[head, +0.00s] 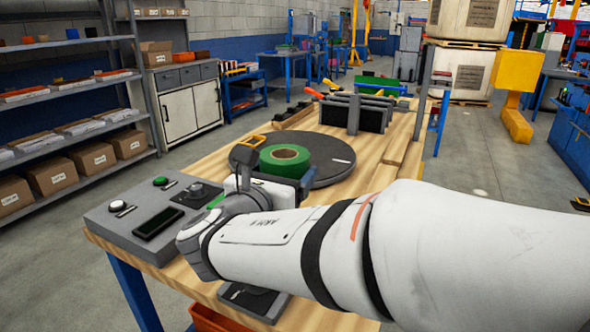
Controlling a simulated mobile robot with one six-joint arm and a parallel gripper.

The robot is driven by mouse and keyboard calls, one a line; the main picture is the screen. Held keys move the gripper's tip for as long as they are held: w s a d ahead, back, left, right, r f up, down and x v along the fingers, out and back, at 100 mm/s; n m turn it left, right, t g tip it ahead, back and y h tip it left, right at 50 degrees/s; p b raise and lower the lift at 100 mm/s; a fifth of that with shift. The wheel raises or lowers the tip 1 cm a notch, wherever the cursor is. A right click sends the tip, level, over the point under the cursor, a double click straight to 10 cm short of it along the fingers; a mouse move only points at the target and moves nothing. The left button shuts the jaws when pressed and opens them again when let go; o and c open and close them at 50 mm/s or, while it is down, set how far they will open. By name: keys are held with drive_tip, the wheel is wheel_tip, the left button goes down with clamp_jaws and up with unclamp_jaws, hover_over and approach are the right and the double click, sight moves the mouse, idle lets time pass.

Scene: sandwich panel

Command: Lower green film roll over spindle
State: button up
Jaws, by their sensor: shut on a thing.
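The green film roll (285,160) lies flat, its round tan core facing up. It shows over the dark round turntable (338,165), and I cannot tell whether it touches the disc or is held above it. My gripper (277,172) is shut on the roll, with one dark jaw at its left and another at its front right. My white arm reaches in from the lower right and covers part of the near side. I cannot see the spindle; the roll or my gripper may hide it.
A grey control box (152,222) with buttons and a dark screen stands at the left table edge. Dark upright panels in a holder (358,113) stand behind the turntable. Bare wooden tabletop (385,172) shows at the right. Shelves with boxes line the left.

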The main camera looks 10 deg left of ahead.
drive_tip(key=shift+f+b, duration=2.2)
drive_tip(key=shift+f, duration=1.3)
drive_tip(key=o, duration=1.1)
drive_tip(key=shift+s+a, duration=0.1)
drive_tip(key=p+v, duration=0.1)
drive_tip(key=v, duration=0.6)
drive_tip(key=shift+s+p, duration=0.3)
drive_tip(key=shift+s, duration=0.05)
